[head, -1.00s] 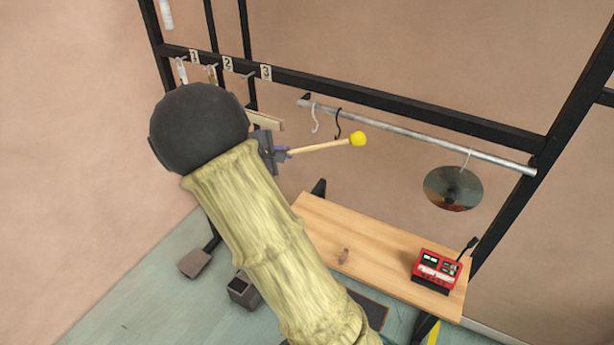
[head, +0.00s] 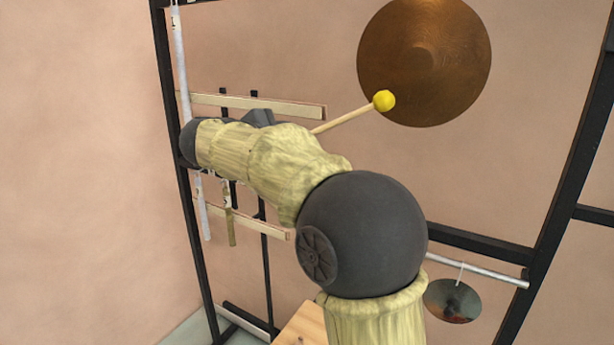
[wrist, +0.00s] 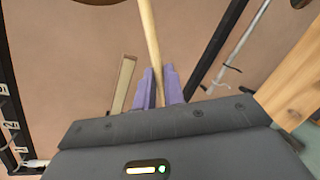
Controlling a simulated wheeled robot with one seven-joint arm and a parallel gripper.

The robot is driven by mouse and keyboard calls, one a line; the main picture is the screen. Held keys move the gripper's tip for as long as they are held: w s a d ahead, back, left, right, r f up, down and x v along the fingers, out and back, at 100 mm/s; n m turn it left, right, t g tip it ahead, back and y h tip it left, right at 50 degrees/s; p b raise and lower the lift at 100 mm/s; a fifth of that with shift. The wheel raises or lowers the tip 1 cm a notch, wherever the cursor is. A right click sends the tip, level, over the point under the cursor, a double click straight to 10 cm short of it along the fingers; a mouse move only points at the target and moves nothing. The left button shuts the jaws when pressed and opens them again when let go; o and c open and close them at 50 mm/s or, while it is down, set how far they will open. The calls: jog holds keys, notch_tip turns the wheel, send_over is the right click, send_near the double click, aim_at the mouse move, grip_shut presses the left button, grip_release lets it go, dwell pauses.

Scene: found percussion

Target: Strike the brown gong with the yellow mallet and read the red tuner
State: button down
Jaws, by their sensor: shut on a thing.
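The brown gong (head: 428,55) is a large bronze disc at the top right of the head view, and its top is cut off. A brown edge of it shows at the top of the wrist view (wrist: 85,2). The yellow mallet (head: 384,101) has a round yellow head that overlaps the gong's lower left in the head view; I cannot tell whether they touch. My gripper (wrist: 159,82) has its purple fingers shut on the mallet's wooden handle (wrist: 150,38). In the head view my arm mostly hides the gripper. The red tuner is in neither current view.
A small dark cymbal (head: 452,300) hangs from a metal rail (head: 492,270) at the lower right. Black frame posts (head: 570,165) stand right and left. Pale wooden bars (head: 270,106) and hanging tubes are beside my gripper. A wooden bench (head: 303,326) shows at the bottom.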

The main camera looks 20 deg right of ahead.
jog(key=s+r, duration=0.3)
jog(key=r, duration=0.3)
jog(key=shift+h, duration=0.3)
jog(key=shift+s+d+r, duration=0.1)
jog(key=shift+s+d, duration=0.05)
jog(key=w+d+p, duration=0.2)
jog(key=w+d, duration=0.1)
jog(key=shift+d, duration=0.1)
jog(key=shift+w+d, duration=0.15)
jog(key=shift+d, duration=0.15)
jog(key=shift+s, duration=0.2)
